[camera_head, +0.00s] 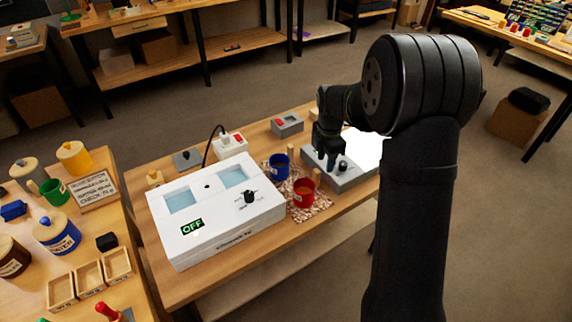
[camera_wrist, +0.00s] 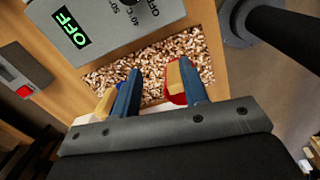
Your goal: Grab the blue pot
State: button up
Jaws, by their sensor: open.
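A blue pot (camera_head: 279,168) stands on a speckled mat on the middle bench, with a light wooden handle on its right side. A red pot (camera_head: 303,194) stands close in front of it on the same mat. My gripper (camera_head: 326,158) is to the right of the blue pot, apart from it and above the grey hotplate side. In the wrist view my open gripper (camera_wrist: 155,88) has its two dark blue fingers over the mat, with nothing between them. The red pot (camera_wrist: 176,98) is mostly hidden behind the right finger. A wooden handle shows beside the left finger; the pot there is mostly hidden.
A white box with an OFF display (camera_head: 215,212) stands left of the pots. A grey device with a knob (camera_head: 345,176) is at the right. A grey box with a red switch (camera_head: 287,124) sits behind.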

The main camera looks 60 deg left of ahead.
jog(key=s+a+r+m, duration=0.1)
jog(key=a+r+m, duration=0.7)
jog(key=m, duration=0.1)
notch_tip(320, 180, up, 6)
jog(key=m, duration=0.7)
send_over(290, 146)
notch_tip(290, 146, down, 11)
jog(key=shift+s+f, duration=0.1)
jog(key=shift+s, duration=0.05)
jog(key=shift+w+f, duration=0.15)
jog(key=shift+f, duration=1.3)
jog(key=shift+w+f, duration=0.1)
jog(key=shift+f, duration=1.35)
grip_shut()
